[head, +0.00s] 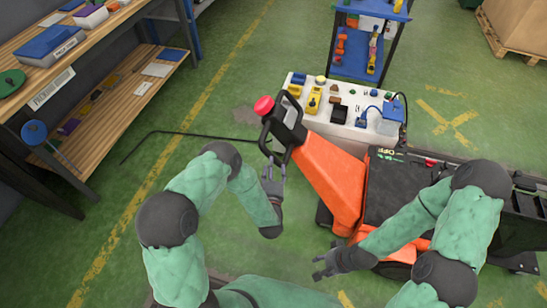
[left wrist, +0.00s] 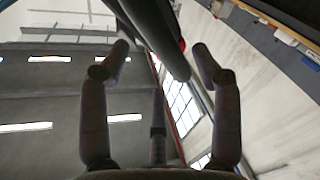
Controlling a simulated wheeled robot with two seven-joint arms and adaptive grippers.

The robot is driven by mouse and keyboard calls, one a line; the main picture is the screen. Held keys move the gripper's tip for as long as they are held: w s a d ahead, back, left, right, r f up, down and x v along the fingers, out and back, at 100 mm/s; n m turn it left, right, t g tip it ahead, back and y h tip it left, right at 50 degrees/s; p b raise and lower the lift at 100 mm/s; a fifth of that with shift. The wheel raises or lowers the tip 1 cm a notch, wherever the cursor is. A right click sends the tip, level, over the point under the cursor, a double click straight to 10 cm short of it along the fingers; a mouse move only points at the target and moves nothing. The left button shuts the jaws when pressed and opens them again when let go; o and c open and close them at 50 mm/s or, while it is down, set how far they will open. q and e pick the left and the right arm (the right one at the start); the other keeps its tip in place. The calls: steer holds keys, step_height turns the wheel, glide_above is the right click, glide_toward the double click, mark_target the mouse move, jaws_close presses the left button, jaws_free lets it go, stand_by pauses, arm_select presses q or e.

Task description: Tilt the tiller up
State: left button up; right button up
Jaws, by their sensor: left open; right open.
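The tiller is the orange arm (head: 330,178) of an orange and black pallet truck, with a black looped handle (head: 285,125) and a red knob (head: 264,105) at its top. It leans up and to the left. My left gripper (head: 272,172) is open just below the handle loop, with nothing in it. In the left wrist view, the open fingers (left wrist: 162,55) point up, and a dark bar (left wrist: 152,30), likely part of the handle, shows between and beyond their tips. Contact cannot be told. My right gripper (head: 317,265) is open and empty, low beside the truck body (head: 392,195).
A white bench (head: 345,132) with several coloured parts stands behind the tiller. A blue shelf (head: 360,65) stands further back. A wooden shelf (head: 120,110) with books and tools is at the left.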

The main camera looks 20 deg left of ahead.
arm_select(q)
steer(key=shift+b+x, duration=0.55)
steer(key=shift+x, duration=2.1)
steer(key=shift+c, duration=0.3)
